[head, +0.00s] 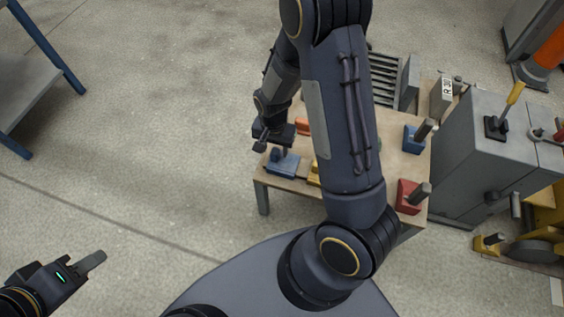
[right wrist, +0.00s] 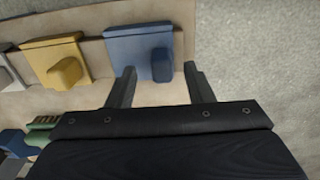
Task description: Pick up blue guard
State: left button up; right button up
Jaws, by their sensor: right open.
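The blue guard (head: 284,166), a flat plate with a raised block, lies at the left edge of the wooden table. It also shows in the right wrist view (right wrist: 130,45), its block toward the right. My right gripper (right wrist: 160,68) is open and empty, its fingers on either side of the block in that view. I cannot tell whether they touch it. In the head view the right gripper (head: 270,144) is at the blue guard and partly covers it. My left gripper (head: 90,264) is low at the left, over the floor, far from the table.
On the table (head: 277,186), a yellow guard (right wrist: 60,62) lies beside the blue one. An orange piece (head: 303,125), a blue block with a dark handle (head: 413,139) and a red one (head: 408,194) also stand there. A grey cabinet (head: 480,165) adjoins the right. My right arm hides the table's middle.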

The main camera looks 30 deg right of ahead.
aim_at(275, 151)
jog(key=f, duration=0.2)
jog(key=f+b, duration=0.1)
jog(key=shift+w+f, duration=0.2)
jog(key=shift+f, duration=0.15)
jog(key=shift+r, duration=0.1)
grip_shut()
